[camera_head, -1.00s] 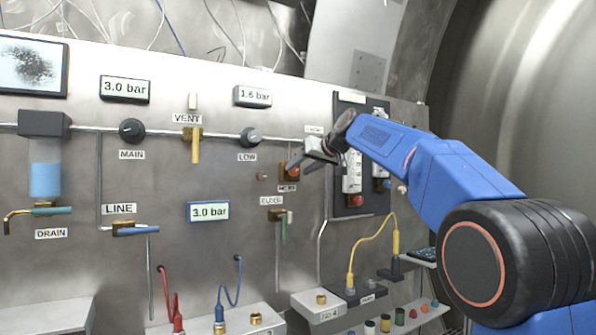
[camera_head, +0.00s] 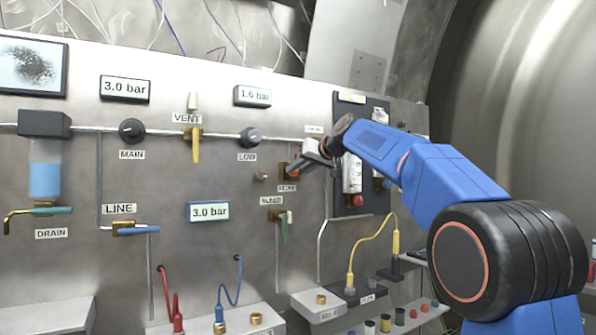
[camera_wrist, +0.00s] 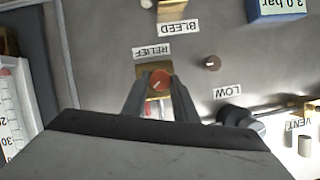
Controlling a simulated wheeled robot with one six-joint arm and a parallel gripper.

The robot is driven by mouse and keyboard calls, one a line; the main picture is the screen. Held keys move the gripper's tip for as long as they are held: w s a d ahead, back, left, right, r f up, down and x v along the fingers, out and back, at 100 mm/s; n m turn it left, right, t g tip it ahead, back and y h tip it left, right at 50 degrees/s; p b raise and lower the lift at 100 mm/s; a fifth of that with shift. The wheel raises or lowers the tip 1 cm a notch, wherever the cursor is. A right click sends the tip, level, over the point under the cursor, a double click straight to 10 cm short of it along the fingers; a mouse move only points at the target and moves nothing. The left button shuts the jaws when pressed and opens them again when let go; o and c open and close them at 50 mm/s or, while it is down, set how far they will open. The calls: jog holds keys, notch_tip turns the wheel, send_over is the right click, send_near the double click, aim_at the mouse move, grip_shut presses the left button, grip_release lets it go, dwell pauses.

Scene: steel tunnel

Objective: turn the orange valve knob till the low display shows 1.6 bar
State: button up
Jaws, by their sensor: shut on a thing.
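In the head view my gripper (camera_head: 303,165) is at the panel, right of the LOW knob (camera_head: 250,137), and largely hides the orange knob. The low display (camera_head: 254,96) above the LOW knob reads 1.6 bar.
Other displays read 3.0 bar. Cables and sockets lie below.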

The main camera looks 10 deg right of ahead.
jog(key=shift+m, duration=0.4)
jog(key=o, duration=1.1)
jog(key=shift+c, duration=0.2)
jog(key=v, duration=1.7)
jog(key=shift+d, duration=0.4)
jog(key=shift+s, duration=0.1)
jog(key=s+f+g+h, duration=0.2)
jog(key=s+f, duration=1.2)
jog(key=f, duration=0.4)
jog(key=s+f+g+h, duration=0.2)
jog(key=s+f+g, duration=0.1)
jog(key=s+f, duration=1.1)
jog(key=s+f+g+h, duration=0.1)
jog(key=s+f+g, duration=0.1)
jog(key=s+f, duration=1.2)
notch_tip(320, 180, down, 10)
jog(key=shift+a+m+g+h, duration=0.3)
jog(key=shift+a+h, duration=0.1)
jog(key=shift+a, duration=0.1)
